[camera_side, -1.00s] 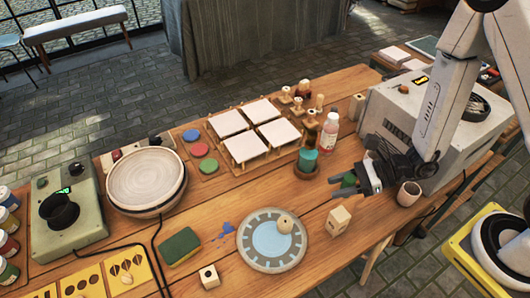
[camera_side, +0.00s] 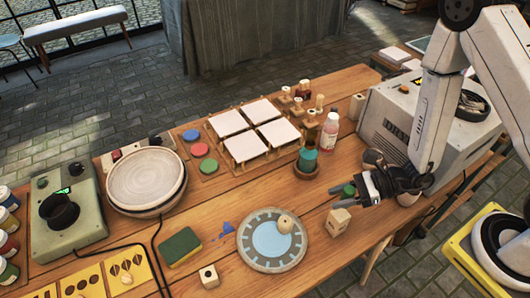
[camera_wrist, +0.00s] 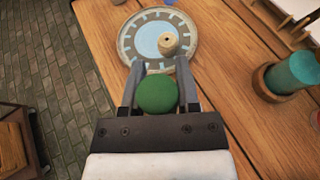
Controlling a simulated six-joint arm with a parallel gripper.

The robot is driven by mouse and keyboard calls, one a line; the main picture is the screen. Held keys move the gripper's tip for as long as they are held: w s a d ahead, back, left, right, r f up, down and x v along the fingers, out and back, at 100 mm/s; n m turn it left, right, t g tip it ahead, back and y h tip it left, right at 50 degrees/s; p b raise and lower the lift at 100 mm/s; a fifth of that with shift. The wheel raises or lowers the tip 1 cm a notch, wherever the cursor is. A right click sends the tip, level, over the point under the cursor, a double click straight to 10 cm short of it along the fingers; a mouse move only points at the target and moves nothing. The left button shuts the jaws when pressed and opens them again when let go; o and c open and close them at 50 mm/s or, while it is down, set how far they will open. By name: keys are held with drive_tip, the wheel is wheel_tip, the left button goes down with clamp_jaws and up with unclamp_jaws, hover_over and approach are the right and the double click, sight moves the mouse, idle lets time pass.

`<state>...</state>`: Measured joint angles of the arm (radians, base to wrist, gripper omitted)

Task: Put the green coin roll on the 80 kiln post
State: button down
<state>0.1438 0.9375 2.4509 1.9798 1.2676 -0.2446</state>
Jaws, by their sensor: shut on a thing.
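The green coin roll (camera_wrist: 157,95) is between the fingers of my gripper (camera_wrist: 160,66), which is shut on it. In the side view the roll (camera_side: 349,190) shows at the fingertips of my gripper (camera_side: 352,195), above the right part of the table. Pale blocks that may be kiln posts stand at the front right (camera_side: 339,221), at the front beside the plate (camera_side: 209,276) and at the back right (camera_side: 357,105). A round tan piece (camera_side: 285,223) sits on the blue-centred plate (camera_side: 252,258). I cannot read any number, so I cannot tell which is the 80 post.
A cup (camera_side: 408,194) stands close on the right. A sponge (camera_side: 180,246) lies left of the plate. The table's front edge is near.

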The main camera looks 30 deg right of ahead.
sight(334, 214)
drive_tip(key=shift+f, duration=0.1)
drive_tip(key=shift+f, duration=1.95)
drive_tip(key=shift+f, duration=0.1)
drive_tip(key=shift+c, duration=1.7)
unclamp_jaws()
drive_tip(key=v, duration=1.2)
drive_tip(key=shift+r, duration=0.25)
